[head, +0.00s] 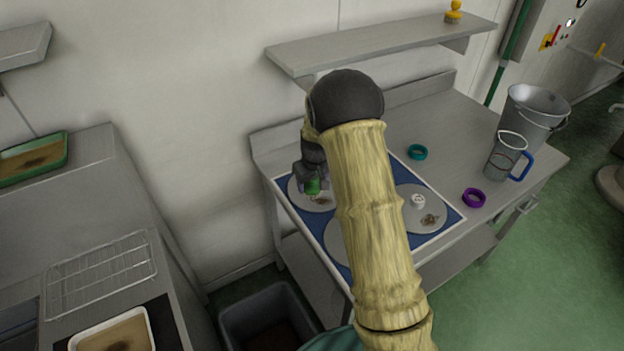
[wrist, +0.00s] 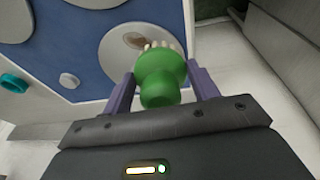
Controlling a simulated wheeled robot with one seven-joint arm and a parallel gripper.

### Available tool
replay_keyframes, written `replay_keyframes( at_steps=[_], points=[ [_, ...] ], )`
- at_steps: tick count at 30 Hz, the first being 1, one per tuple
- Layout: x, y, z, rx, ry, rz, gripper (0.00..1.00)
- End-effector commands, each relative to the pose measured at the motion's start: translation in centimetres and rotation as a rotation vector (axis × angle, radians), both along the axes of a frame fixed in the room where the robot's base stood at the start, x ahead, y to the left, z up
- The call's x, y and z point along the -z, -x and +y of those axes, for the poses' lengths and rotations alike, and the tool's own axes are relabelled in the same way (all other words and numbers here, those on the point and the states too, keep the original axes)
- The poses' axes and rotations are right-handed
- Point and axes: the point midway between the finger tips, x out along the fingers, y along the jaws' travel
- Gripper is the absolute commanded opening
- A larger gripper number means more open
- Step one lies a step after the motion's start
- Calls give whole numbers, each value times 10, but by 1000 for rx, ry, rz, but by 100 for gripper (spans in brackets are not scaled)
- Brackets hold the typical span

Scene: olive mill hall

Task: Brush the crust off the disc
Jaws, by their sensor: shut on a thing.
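My gripper (head: 312,180) is shut on a green brush (head: 313,188), its bristles pointing down over the back-left grey disc (head: 299,198). In the wrist view the brush (wrist: 162,75) sits between the purple fingers of my gripper (wrist: 160,84). Its pale bristles are at or just above a brown crust patch (wrist: 134,41) on that disc (wrist: 118,60); I cannot tell if they touch. A second disc (head: 415,222) at the right carries a brown patch (head: 430,219) and a small white piece (head: 418,200). My arm hides part of the blue mat (head: 452,215) under the discs.
A teal ring (head: 417,152), a purple ring (head: 474,198), a clear jug (head: 503,158) and a metal bucket (head: 536,112) stand right of the mat. A shelf (head: 380,48) hangs above the bench. A grey bin (head: 268,318) stands on the floor below.

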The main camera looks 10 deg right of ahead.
Motion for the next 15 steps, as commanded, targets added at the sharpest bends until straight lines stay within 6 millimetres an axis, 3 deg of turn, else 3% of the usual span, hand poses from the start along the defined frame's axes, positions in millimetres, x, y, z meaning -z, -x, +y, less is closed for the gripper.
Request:
replay_keyframes(
  at_steps=[8,15],
  points=[
    [8,-1,0,0,0,0,41],
    [29,-6,0,0,1,-1,41]
  ],
)
